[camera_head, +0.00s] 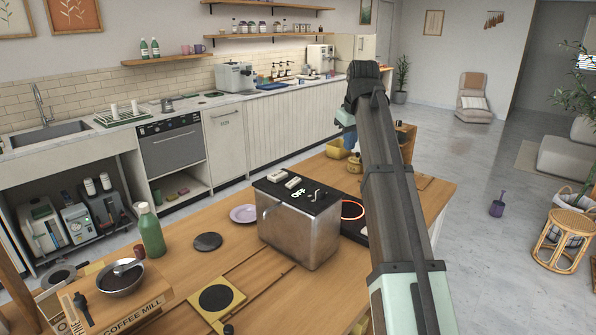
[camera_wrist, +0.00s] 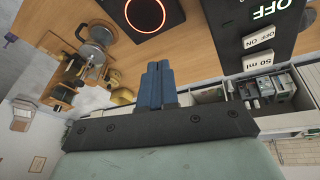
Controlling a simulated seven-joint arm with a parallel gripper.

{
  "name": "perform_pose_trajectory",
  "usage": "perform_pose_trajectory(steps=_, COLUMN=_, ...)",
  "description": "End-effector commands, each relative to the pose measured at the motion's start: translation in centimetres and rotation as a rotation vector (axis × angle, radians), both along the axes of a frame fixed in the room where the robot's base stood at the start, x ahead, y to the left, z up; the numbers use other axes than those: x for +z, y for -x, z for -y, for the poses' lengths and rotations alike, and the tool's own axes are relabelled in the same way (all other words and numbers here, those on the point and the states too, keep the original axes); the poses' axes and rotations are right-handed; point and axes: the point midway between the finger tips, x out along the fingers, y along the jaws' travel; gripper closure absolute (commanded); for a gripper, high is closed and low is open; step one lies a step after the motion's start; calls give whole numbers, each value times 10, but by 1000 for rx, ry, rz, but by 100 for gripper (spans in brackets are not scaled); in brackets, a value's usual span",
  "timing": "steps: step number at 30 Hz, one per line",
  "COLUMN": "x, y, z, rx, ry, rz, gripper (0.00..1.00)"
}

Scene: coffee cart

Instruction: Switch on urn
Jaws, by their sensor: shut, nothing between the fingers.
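The urn (camera_head: 300,235) is a silver metal box with a black top, standing on the wooden table. Its top carries two pale buttons (camera_head: 285,178) and a lit OFF readout. In the wrist view the black top (camera_wrist: 238,25) is at the upper right, with OFF in white letters, a pale OFF ON switch (camera_wrist: 258,39) and a pale 50 ml button (camera_wrist: 258,61). My gripper's blue fingers (camera_wrist: 159,68) are together and empty, left of the switch in that picture and apart from it.
A black hot plate with a glowing red ring (camera_head: 352,210) is beside the urn; the ring also shows in the wrist view (camera_wrist: 145,13).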

Motion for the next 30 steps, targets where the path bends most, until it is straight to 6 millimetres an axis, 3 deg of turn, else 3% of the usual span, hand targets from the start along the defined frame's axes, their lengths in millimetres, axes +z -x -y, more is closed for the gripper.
perform_pose_trajectory(steps=1, x=11, y=4, z=-28, rx=63, ry=-8, rz=-8, gripper=100)
perform_pose_trajectory(steps=3, x=24, y=12, z=-59, rx=145, ry=-20, rz=-23, gripper=100)
perform_pose_trajectory(steps=9, x=47, y=34, z=-119, rx=309, ry=-40, rz=-52, gripper=100)
perform_pose_trajectory(steps=12, x=52, y=39, z=-132, rx=348, ry=-46, rz=-59, gripper=100)
perform_pose_trajectory(steps=17, x=47, y=41, z=-138, rx=364, ry=-47, rz=-63, gripper=100)
perform_pose_trajectory(steps=30, x=-20, y=25, z=-148, rx=361, ry=-46, rz=-64, gripper=100)
